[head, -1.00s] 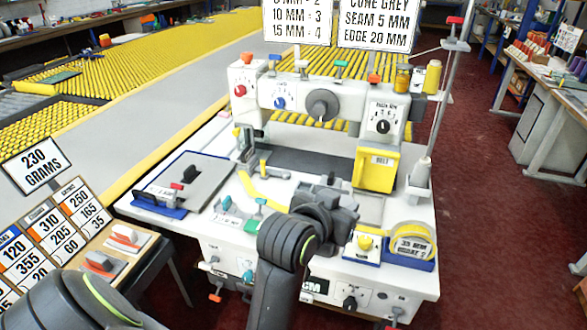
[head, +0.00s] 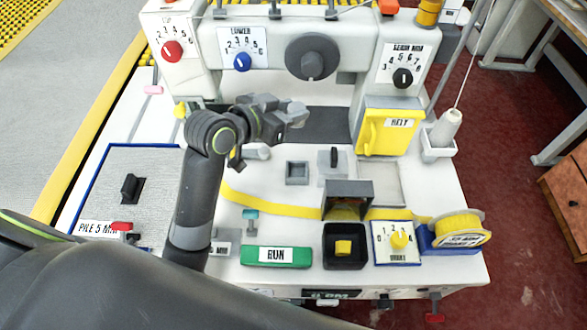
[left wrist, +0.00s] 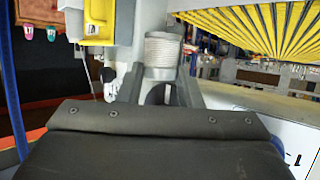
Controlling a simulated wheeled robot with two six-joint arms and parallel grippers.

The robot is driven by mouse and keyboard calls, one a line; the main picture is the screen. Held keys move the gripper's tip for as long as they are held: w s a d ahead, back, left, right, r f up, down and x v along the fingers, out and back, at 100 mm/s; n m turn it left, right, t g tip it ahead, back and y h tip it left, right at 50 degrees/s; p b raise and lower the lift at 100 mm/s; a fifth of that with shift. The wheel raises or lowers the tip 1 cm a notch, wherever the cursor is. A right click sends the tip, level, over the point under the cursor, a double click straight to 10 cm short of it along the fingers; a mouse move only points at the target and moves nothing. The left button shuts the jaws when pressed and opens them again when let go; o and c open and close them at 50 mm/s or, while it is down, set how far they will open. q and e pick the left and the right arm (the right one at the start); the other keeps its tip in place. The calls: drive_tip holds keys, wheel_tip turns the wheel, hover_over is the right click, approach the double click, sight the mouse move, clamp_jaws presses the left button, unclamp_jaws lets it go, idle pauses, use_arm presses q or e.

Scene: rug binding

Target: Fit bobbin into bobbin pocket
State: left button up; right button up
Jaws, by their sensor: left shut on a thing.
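My left gripper (head: 288,112) is over the back middle of the white machine, in front of the grey hand wheel. In the left wrist view it (left wrist: 160,92) is shut on a pale ribbed cylinder, the bobbin (left wrist: 162,52), which stands between the fingers. In the head view the bobbin is hard to tell from the grey fingers. A small grey square socket with a dark opening, which looks like the bobbin pocket (head: 297,172), is in the machine bed, below the gripper in the picture and apart from it. My right gripper is not in view.
A yellow tape (head: 280,205) crosses the bed in front. A yellow box (head: 388,130) hangs at the right. A thread cone (head: 446,127) stands beyond it.

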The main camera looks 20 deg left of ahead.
use_arm(q)
wheel_tip(320, 180, down, 5)
drive_tip(key=s+d+m+g+h, duration=0.1)
drive_tip(key=m+g+h, duration=0.2)
drive_tip(key=m+h, duration=0.1)
hover_over(290, 176)
drive_tip(key=shift+m+g+h, duration=0.3)
drive_tip(key=shift+m+g, duration=0.1)
wheel_tip(290, 176, down, 7)
drive_tip(key=shift+d+r, duration=0.1)
drive_tip(key=shift+r, duration=0.1)
wheel_tip(290, 176, down, 4)
drive_tip(key=shift+r, duration=0.1)
drive_tip(key=shift+f, duration=0.5)
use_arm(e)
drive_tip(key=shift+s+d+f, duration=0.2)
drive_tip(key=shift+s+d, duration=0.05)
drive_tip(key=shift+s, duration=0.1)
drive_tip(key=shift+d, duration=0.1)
use_arm(q)
drive_tip(key=shift+f, duration=0.1)
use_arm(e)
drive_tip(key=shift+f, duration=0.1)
